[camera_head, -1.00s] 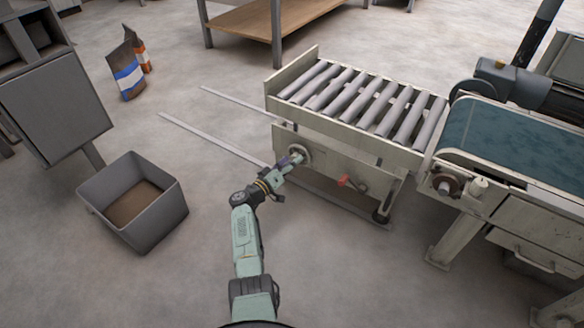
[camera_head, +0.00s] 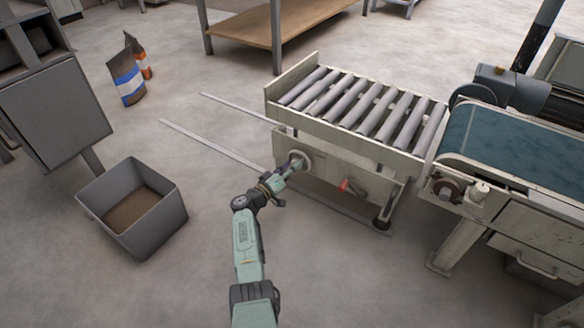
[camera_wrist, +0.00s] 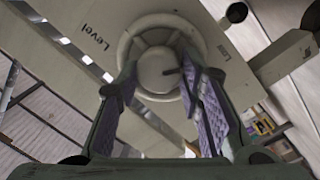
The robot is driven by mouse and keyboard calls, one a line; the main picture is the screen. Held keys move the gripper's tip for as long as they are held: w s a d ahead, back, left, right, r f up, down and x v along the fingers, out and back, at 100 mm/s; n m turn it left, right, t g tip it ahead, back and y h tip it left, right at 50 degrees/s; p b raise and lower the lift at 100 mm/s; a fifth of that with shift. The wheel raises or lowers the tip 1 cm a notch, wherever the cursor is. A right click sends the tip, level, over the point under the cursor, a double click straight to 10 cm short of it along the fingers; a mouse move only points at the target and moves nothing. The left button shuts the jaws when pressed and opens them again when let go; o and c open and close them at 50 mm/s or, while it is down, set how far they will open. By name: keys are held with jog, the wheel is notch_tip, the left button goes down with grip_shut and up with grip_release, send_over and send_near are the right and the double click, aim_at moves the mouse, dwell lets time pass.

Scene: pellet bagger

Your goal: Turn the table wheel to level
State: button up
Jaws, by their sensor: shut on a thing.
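The table wheel (camera_head: 302,161) is a pale round handwheel on the near side panel of the roller table (camera_head: 345,160). My gripper (camera_head: 292,165) reaches it from the front left. In the wrist view the wheel (camera_wrist: 192,32) faces me, with its round hub (camera_wrist: 158,68) between my two purple-padded fingers (camera_wrist: 158,78). My gripper is shut on the wheel. A short dark mark (camera_wrist: 172,71) shows on the hub's right side. The word "Level" (camera_wrist: 90,38) is printed left of the wheel; another label (camera_wrist: 222,52) at right is partly hidden.
A red-handled lever (camera_head: 348,186) sits on the panel right of the wheel. A belt conveyor (camera_head: 510,140) adjoins the table's right end. A grey bin (camera_head: 160,220) stands left of my arm. Two flat rails (camera_head: 215,146) lie on the floor behind the wheel.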

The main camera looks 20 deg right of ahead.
jog(key=shift+c, duration=1)
jog(key=m+y+p, duration=0.1)
jog(key=m+p, duration=0.1)
jog(key=m, duration=0.8)
jog(key=m+t+y+p, duration=0.1)
jog(key=m+p, duration=0.1)
jog(key=m, duration=0.8)
jog(key=shift+s+d+r, duration=0.15)
jog(key=shift+s, duration=0.05)
jog(key=shift+m, duration=0.3)
jog(key=o, duration=1.2)
jog(key=shift+c, duration=0.2)
